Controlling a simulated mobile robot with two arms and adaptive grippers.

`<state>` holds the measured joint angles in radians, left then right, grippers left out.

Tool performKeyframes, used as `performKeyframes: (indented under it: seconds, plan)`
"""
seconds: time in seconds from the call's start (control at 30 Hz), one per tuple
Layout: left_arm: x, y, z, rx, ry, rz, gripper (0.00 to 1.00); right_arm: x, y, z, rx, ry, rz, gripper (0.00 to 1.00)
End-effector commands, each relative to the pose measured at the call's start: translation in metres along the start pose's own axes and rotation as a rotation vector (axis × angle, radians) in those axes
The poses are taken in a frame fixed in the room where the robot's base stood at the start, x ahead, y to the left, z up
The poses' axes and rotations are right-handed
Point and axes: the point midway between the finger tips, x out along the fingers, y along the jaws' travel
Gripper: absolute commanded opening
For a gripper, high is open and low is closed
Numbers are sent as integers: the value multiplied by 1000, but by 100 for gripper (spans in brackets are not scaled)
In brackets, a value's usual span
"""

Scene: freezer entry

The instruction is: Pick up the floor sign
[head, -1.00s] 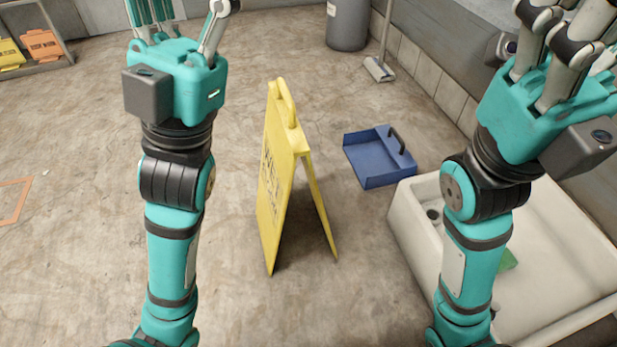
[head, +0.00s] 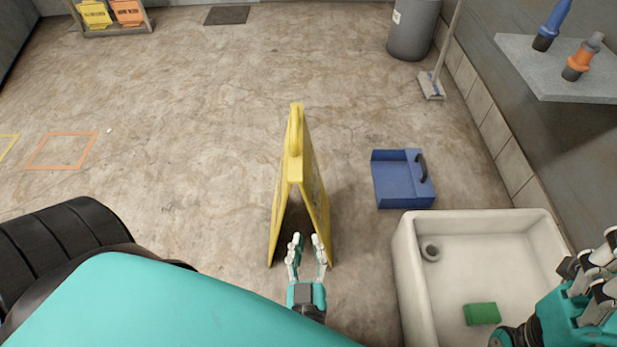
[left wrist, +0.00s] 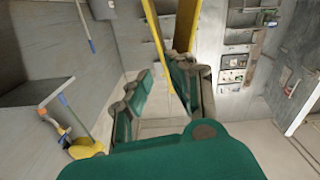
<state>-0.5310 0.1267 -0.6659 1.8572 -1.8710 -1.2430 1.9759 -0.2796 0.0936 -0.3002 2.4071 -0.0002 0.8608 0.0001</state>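The yellow floor sign (head: 294,168) stands upright on the floor in the middle of the head view, its two panels spread in an A and its handle on top. My left gripper (head: 307,243) is at the near end of the sign, low down, with its fingers spread and pointing toward it. In the left wrist view, the sign's yellow panels (left wrist: 154,28) show beyond the open fingers (left wrist: 165,85). Nothing is held between them; contact cannot be told. My right gripper (head: 592,262) is partly cut off at the right edge, above the sink, apparently open and empty.
A white sink (head: 405,275) with a green sponge (head: 481,314) stands at the right. A blue dustpan (head: 400,184) lies right of the sign. A grey bin (head: 412,30), a broom (head: 432,85) and a shelf (head: 570,75) are farther back.

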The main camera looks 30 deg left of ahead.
Motion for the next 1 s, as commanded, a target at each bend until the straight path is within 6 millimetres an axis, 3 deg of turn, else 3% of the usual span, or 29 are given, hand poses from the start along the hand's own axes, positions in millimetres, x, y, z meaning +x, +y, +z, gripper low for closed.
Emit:
performKeyframes:
  seconds: [0.5,0.8,1.0]
  plan:
    - [101,-1,-1,-4,10,-3,19,2,-1,4,-4,28,-17,46]
    - [126,-1,-1,-3,7,-2,19,6,0,4,-6,45,-17,46]
    - [156,0,0,-3,9,-2,19,7,0,5,-8,59,-18,46]
